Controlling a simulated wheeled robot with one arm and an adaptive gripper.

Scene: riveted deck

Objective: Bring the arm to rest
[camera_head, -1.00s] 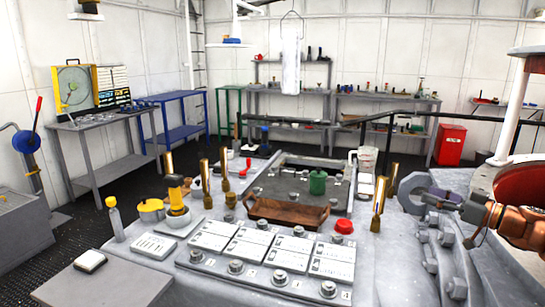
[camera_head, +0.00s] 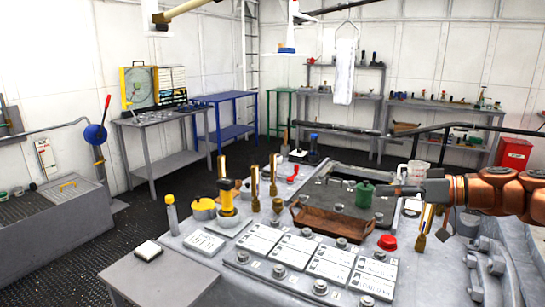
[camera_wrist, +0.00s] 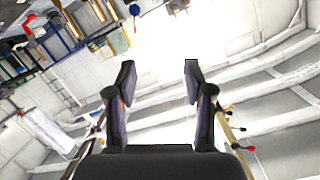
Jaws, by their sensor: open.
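My gripper (camera_head: 386,190) shows in the head view at the right of the middle, at the end of my copper arm, which reaches in from the right edge. It points left, and in the picture it overlaps the right end of the grey workbench top (camera_head: 225,258), beside the green canister (camera_head: 364,194). In the wrist view my gripper (camera_wrist: 161,82) has its two dark fingers apart, with nothing between them. That view is tilted and bright, with wall and shelving behind.
The bench holds a brown tray (camera_head: 330,225), a red knob (camera_head: 387,242), several brass pieces and a yellow-topped tool (camera_head: 227,198). A dark rail (camera_head: 470,126) runs behind my arm. A red cabinet (camera_head: 513,154) stands at the back right.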

